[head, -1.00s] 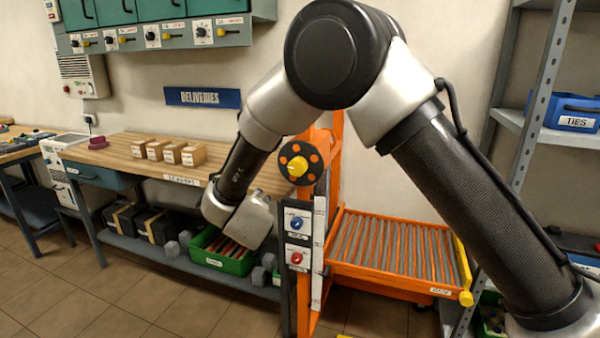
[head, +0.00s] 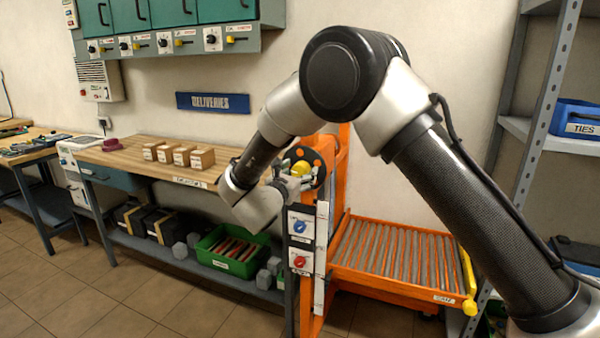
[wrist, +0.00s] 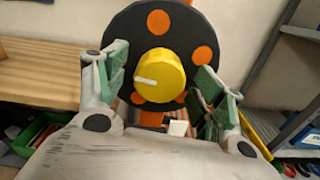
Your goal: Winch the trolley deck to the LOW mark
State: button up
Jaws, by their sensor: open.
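The orange trolley (head: 340,190) stands right of the bench, with its roller deck (head: 400,252) low beside the mast. A black winch wheel with orange spots (head: 318,168) and a yellow hub knob (head: 300,168) is on the mast; in the wrist view the knob (wrist: 159,75) has a white line pointing left. My gripper (head: 290,185) is at the wheel. In the wrist view my gripper (wrist: 158,85) is open, with green-padded fingers either side of the knob, apart from it. Below the wheel is a panel with a blue knob (head: 299,226) and a red knob (head: 299,261). A white scale strip (head: 321,250) runs beside it; its marks are unreadable.
The wooden bench (head: 130,155) at left bears several small boxes (head: 180,155). A green bin (head: 232,250) and black cases are on its lower shelf. A grey rack (head: 545,130) with a blue TIES bin (head: 577,118) stands at right. Floor in front is clear.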

jog(key=shift+w+d, duration=0.25)
jog(key=shift+w, duration=0.4)
jog(key=c, duration=1)
jog(key=shift+n, duration=0.4)
